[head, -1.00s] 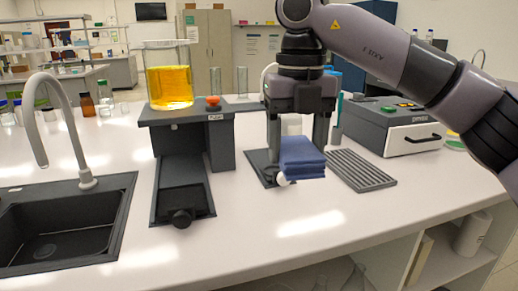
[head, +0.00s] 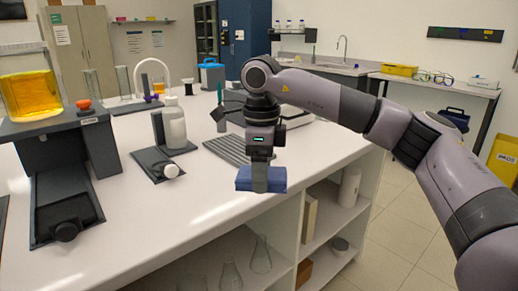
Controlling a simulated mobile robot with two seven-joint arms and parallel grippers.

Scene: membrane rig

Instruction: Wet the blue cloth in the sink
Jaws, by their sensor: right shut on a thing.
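My right gripper (head: 260,184) is shut on the folded blue cloth (head: 244,181). It holds the cloth in front of the grey ribbed mat, over the counter's front edge in the picture. One finger shows in front of the cloth; the other is hidden. The black sink beside the counter's left part is out of view, apart from what may be a dark sliver at the left edge. My left gripper is not in view.
On the white counter (head: 190,190) stand a rig with a beaker of yellow liquid (head: 30,95), a white bottle (head: 173,125) on a dark base, and a ribbed grey mat (head: 226,149). Open shelves with flasks (head: 261,256) lie below. Another sink with a tap (head: 342,48) is far back.

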